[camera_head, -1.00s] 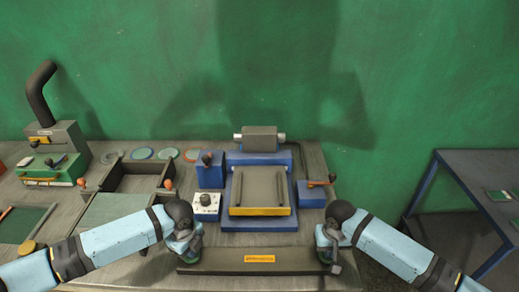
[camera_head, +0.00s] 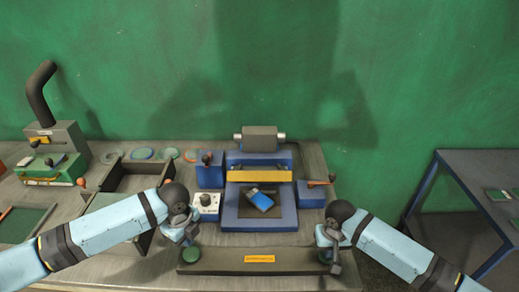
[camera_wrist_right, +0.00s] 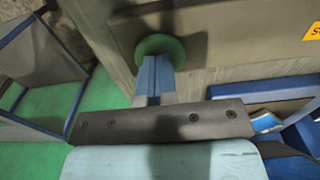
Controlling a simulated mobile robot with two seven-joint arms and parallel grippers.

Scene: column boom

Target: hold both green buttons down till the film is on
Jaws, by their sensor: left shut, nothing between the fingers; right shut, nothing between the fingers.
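The button bar (camera_head: 225,262) runs along the front of the bench with an orange label. Its left green button (camera_head: 190,255) shows clear, with my left gripper (camera_head: 188,240) shut, empty and raised a little behind it. The right green button (camera_head: 325,256) is partly hidden by my right gripper (camera_head: 334,264), which is shut. In the right wrist view the fingertips overlap the right button (camera_wrist_right: 160,45); I cannot tell if it is pressed. Behind the bar, the blue press (camera_head: 259,222) has its yellow-edged frame (camera_head: 259,175) up. A blue phone-like piece (camera_head: 260,199) lies on its bed.
A white dial box (camera_head: 206,207) and blue lever boxes (camera_head: 311,194) flank the press. A divided tray (camera_head: 145,180) and a green machine (camera_head: 50,168) stand to the left. A blue-framed table (camera_head: 480,165) stands apart at right.

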